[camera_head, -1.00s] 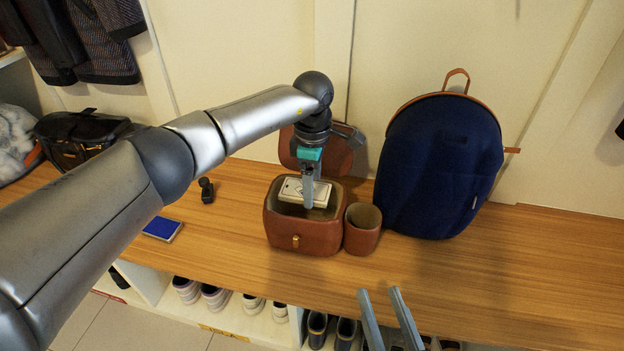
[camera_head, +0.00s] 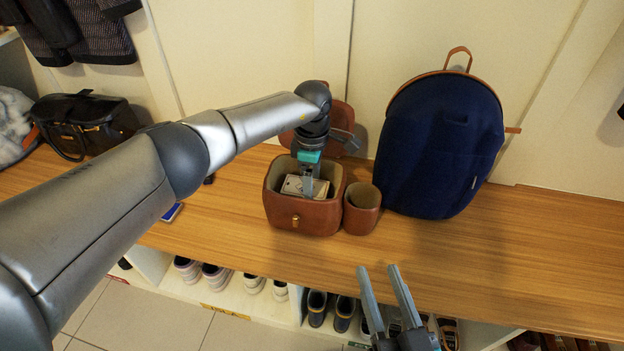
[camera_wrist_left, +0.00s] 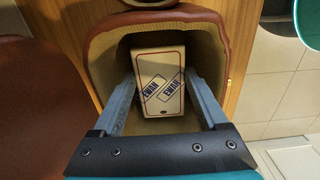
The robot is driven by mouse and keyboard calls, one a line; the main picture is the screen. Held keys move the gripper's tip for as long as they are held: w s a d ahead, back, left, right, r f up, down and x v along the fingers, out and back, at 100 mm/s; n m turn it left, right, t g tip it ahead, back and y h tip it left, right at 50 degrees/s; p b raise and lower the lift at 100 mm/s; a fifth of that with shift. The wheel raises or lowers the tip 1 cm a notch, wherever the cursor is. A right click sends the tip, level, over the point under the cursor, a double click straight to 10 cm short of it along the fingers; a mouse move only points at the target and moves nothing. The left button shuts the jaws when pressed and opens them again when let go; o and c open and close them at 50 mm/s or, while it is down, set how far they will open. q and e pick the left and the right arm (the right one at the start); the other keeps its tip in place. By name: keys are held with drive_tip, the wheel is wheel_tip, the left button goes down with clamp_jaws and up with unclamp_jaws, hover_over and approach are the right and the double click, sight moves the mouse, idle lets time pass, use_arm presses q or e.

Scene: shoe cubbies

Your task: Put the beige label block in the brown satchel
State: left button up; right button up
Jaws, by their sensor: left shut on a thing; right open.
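The brown satchel (camera_head: 303,217) stands on the wooden bench with its lid (camera_head: 338,122) open at the back. The beige label block (camera_head: 293,186) is inside the satchel's mouth, partly below the rim. In the left wrist view the block (camera_wrist_left: 159,82) shows printed "EWAN" labels and lies between the fingers, inside the satchel's rim (camera_wrist_left: 215,30). My left gripper (camera_head: 308,188) is shut on the block and reaches down into the satchel. My right gripper (camera_head: 385,285) is open and empty in front of the bench edge. The satchel's floor is mostly hidden.
A small brown cup (camera_head: 362,209) stands right beside the satchel. A navy backpack (camera_head: 440,150) leans on the wall at the right. A black bag (camera_head: 85,122) sits at the far left. Shoes (camera_head: 330,309) fill the cubbies below. The bench's right side (camera_head: 540,250) is clear.

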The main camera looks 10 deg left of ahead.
idle(0.4)
use_arm(q)
drive_tip(key=o, duration=1.2)
drive_tip(key=shift+o, duration=0.2)
drive_tip(key=shift+r, duration=0.1)
drive_tip(key=shift+r+p, duration=0.6)
drive_tip(key=shift+r, duration=0.3)
wheel_tip(320, 180, up, 2)
drive_tip(key=shift+r+p, duration=0.15)
drive_tip(key=shift+p, duration=0.45)
drive_tip(key=shift+r+p, duration=0.45)
drive_tip(key=shift+r, duration=0.4)
wheel_tip(320, 180, up, 9)
drive_tip(key=p, duration=0.4)
use_arm(e)
drive_tip(key=s+d+f+g+h, duration=0.2)
drive_tip(key=d+g+h, duration=0.1)
drive_tip(key=d+g, duration=0.2)
drive_tip(key=s+d+f+g+h, duration=0.2)
drive_tip(key=d+g, duration=0.4)
drive_tip(key=shift+s+f+g+h, duration=0.3)
drive_tip(key=shift+h, duration=0.1)
